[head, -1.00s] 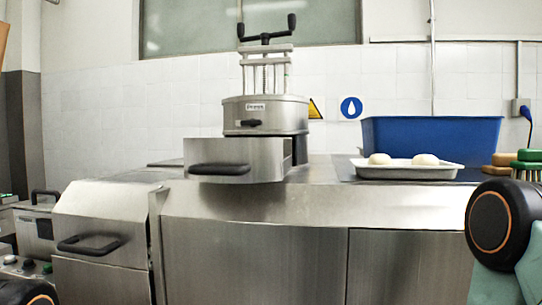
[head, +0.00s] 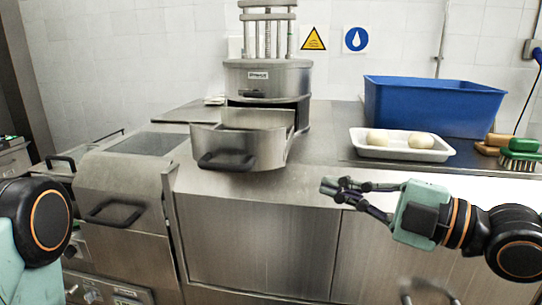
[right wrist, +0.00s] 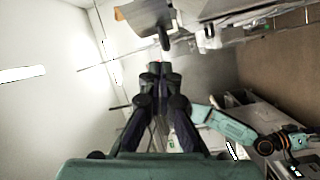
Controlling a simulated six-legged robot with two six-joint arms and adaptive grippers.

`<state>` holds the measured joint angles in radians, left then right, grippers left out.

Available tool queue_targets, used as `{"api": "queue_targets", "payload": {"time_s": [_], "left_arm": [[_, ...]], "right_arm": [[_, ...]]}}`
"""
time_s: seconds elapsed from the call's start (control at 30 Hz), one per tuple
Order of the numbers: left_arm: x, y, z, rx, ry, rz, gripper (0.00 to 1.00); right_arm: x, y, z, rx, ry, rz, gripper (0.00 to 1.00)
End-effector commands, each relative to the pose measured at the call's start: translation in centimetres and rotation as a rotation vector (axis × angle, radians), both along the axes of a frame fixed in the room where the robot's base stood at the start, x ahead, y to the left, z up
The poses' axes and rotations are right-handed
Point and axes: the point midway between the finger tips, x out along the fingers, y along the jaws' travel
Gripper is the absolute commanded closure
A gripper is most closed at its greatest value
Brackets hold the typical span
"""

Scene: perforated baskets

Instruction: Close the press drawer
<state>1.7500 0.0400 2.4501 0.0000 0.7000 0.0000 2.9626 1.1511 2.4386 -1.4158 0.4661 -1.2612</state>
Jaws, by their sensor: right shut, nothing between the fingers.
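The steel press (head: 285,78) stands on the counter in the head view. Its drawer (head: 268,150) is pulled out toward me, open at the top, with a dark handle (head: 226,161) on its front. My right gripper (head: 328,188) is shut and empty, in front of the counter edge, right of the drawer and lower in the picture. It is apart from the drawer. Its closed fingers also show in the right wrist view (right wrist: 154,72), with a dark handle-like shape beyond them. My left gripper is out of view; only part of the left arm shows.
A white tray (head: 356,149) with two pale dough balls, a blue bin (head: 440,108) and brushes (head: 520,155) stand right of the press. A steel unit with a dark handle (head: 115,212) is at left. The counter between drawer and tray is clear.

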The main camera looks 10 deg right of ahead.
Motion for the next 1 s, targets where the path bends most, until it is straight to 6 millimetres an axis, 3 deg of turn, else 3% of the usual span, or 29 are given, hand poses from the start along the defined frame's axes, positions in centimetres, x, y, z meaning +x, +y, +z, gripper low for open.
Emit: {"api": "queue_targets", "payload": {"time_s": [0.1, 0.23, 1.0], "left_arm": [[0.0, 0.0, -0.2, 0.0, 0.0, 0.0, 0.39], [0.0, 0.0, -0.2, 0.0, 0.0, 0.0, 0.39], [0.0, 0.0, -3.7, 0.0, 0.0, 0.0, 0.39]], "right_arm": [[-0.5, 0.5, -0.7, -0.158, -0.156, 0.029, 1.0], [-0.6, 0.5, -0.9, -0.224, -0.223, 0.031, 1.0], [0.7, 2.0, -1.3, -0.237, -0.23, 0.03, 1.0]]}}
